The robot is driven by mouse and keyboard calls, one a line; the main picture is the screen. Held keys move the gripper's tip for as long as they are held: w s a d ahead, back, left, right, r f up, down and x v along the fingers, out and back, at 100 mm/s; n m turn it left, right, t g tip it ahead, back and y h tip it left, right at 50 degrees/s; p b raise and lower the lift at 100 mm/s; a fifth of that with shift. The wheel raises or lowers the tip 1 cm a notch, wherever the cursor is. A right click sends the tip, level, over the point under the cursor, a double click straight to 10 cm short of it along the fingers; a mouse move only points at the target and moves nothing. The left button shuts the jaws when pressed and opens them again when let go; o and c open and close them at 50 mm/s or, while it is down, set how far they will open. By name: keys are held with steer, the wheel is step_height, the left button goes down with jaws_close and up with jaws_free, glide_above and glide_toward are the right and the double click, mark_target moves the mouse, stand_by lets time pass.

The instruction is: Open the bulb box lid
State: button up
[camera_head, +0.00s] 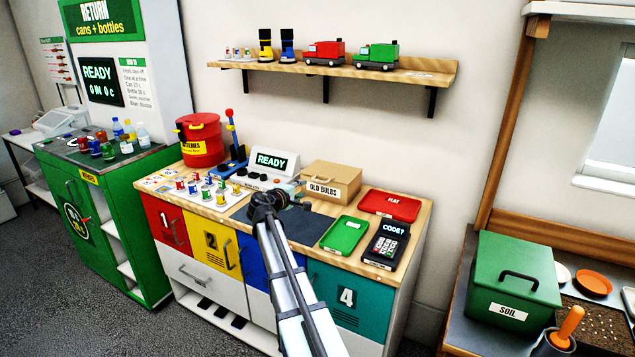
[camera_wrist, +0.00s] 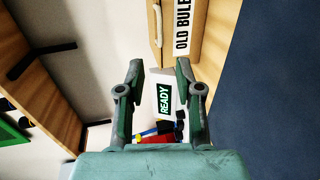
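The bulb box (camera_head: 343,176) is a tan box labelled OLD BULBS, standing at the back of the wooden counter. Its lid (camera_head: 331,171) looks shut. My gripper (camera_head: 270,203) is in front of the box and to its left, above the counter, apart from the box. In the wrist view my gripper (camera_wrist: 158,88) has its two fingers spread with nothing between them. The box (camera_wrist: 203,62) shows sideways at the top there, beyond the fingertips, with a small yellowish loop at its edge. The inside of the box is hidden.
The READY console (camera_head: 271,165) stands left of the box; small batteries (camera_head: 207,188) stand nearby. A green tray (camera_head: 344,235), a red tray (camera_head: 390,205) and a code keypad (camera_head: 387,245) lie to the right. A shelf (camera_head: 340,71) hangs above. A dark mat (camera_head: 305,225) is mostly clear.

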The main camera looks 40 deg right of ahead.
mark_target(318, 181)
steer(key=p+x, duration=0.3)
steer(key=x, duration=1.1)
steer(key=shift+w+r, duration=0.1)
steer(key=shift+w, duration=0.05)
jaws_close()
